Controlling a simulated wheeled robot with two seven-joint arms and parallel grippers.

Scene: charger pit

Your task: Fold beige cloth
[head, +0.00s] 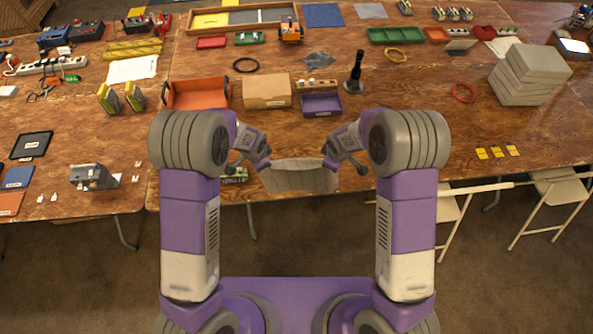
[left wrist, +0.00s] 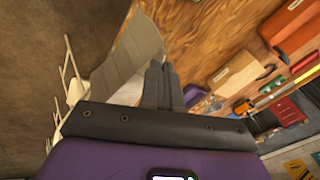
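The beige cloth (head: 298,177), looking greyish with faint fold lines, is stretched between my two grippers just off the near edge of the table. My left gripper (head: 263,165) is at its left upper corner and my right gripper (head: 332,166) at its right upper corner; both look shut on it. In the left wrist view the cloth (left wrist: 128,62) runs up from the close-set fingers of my left gripper (left wrist: 162,84). The exact pinch points are small and partly hidden.
On the wooden table (head: 420,130) behind the cloth stand an orange bin (head: 197,94), a cardboard box (head: 266,91), a purple bin (head: 321,104) and a black upright tool (head: 355,72). A green-labelled item (head: 234,174) lies near the cloth's left side. Folding chairs (head: 556,192) stand right.

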